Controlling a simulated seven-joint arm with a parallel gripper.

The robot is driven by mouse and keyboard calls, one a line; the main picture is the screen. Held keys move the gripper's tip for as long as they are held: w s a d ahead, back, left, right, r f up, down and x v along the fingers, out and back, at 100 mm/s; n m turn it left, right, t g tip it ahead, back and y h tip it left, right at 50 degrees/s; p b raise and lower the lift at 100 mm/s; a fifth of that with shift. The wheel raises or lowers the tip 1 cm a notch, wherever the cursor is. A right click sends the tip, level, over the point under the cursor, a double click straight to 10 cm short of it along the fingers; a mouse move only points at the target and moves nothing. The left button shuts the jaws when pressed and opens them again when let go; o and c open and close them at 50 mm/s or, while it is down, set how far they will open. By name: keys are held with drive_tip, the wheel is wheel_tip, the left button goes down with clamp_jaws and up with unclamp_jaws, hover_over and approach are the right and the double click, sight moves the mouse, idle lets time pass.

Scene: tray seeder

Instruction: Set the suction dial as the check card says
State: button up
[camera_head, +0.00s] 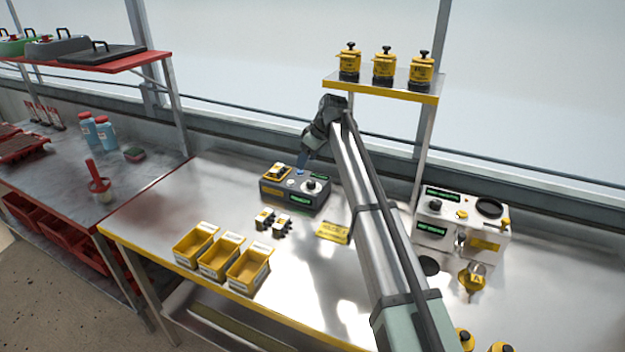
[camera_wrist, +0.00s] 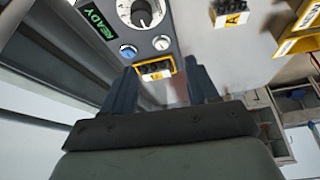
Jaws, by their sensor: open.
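A dark box (camera_head: 282,197) on the bench carries a black-knobbed dial (camera_head: 312,186) on a pale scale. The same dial (camera_wrist: 143,12) shows in the wrist view, its pointer mark too blurred to read. A yellow-framed black block (camera_head: 278,172) sits at the box's left end; it also shows in the wrist view (camera_wrist: 155,70). My gripper (camera_head: 302,165) is open over the box's back. In the wrist view my fingers (camera_wrist: 162,78) straddle the block's position; contact is unclear. A yellow card (camera_head: 332,232) lies in front of the box, its text unreadable.
A white machine (camera_head: 455,255) with a black knob (camera_head: 435,204) and green displays stands right. Yellow bins (camera_head: 247,270) and small connector blocks (camera_head: 273,223) stand front left. A shelf (camera_head: 395,89) holds yellow canisters. The bench between card and front edge is largely clear.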

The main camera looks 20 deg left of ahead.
drive_tip(key=n, duration=0.1)
approach(311, 181)
drive_tip(key=shift+g+h, duration=0.3)
drive_tip(key=x, duration=0.8)
drive_tip(key=shift+w+a+f, duration=0.15)
drive_tip(key=shift+w+a, duration=0.05)
drive_tip(key=shift+a, duration=0.1)
drive_tip(key=shift+c, duration=0.3)
drive_tip(key=c, duration=1)
